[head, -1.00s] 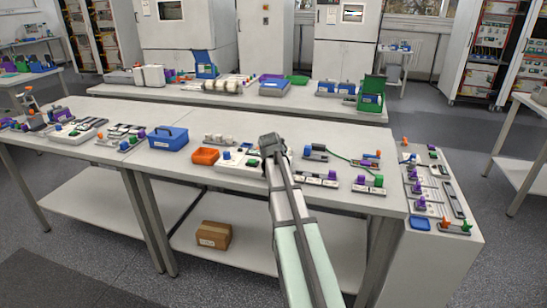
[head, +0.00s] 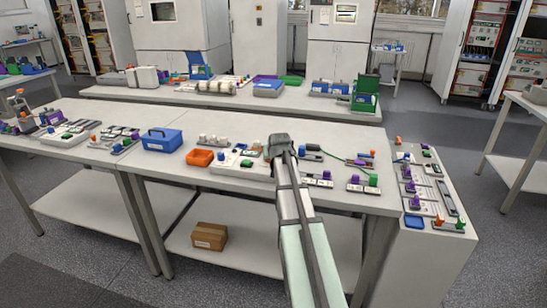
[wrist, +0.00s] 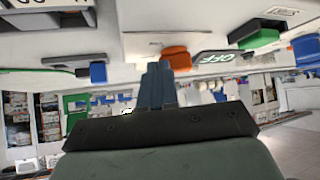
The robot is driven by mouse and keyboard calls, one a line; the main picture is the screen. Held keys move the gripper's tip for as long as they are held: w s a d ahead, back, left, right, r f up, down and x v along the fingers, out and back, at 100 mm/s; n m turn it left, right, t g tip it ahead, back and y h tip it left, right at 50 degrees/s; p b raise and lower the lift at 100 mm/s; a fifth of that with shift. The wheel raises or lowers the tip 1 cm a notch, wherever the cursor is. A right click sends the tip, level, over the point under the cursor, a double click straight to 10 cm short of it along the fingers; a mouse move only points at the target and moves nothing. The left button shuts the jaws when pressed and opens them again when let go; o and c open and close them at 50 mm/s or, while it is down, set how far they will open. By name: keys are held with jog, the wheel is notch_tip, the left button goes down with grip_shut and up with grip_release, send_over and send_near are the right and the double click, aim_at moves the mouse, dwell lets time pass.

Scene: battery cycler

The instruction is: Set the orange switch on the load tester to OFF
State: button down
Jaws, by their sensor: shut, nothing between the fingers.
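The orange switch (wrist: 177,58) shows in the wrist view, which appears upside down. It sticks out from a white housing (wrist: 150,42), which looks like the load tester. A dark label reading OFF (wrist: 215,57) is beside it, to the right in that view. My gripper (wrist: 156,72) is shut and empty, with its fingertips close to the switch on its left side. I cannot tell whether they touch, or which way the switch is set. In the head view my gripper (head: 279,150) is low over the bench's front part and hides the switch.
A blue toolbox (head: 162,141) and an orange bin (head: 200,157) stand left of my gripper on the bench (head: 210,122). Small modules with purple and green knobs (head: 363,184) lie to the right. In the wrist view a green part (wrist: 258,40) is right of the OFF label.

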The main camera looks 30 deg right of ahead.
jog(key=shift+w, duration=0.15)
jog(key=shift+w+a+r, duration=0.1)
jog(key=shift+w+a, duration=0.1)
jog(key=shift+w, duration=0.25)
jog(key=shift+w+a+r, duration=0.1)
jog(key=shift+w+a, duration=0.05)
jog(key=shift+w, duration=0.3)
jog(key=s, duration=0.6)
jog(key=shift+s+r, duration=0.1)
jog(key=s+r, duration=0.6)
jog(key=s, duration=0.1)
jog(key=shift+a, duration=0.25)
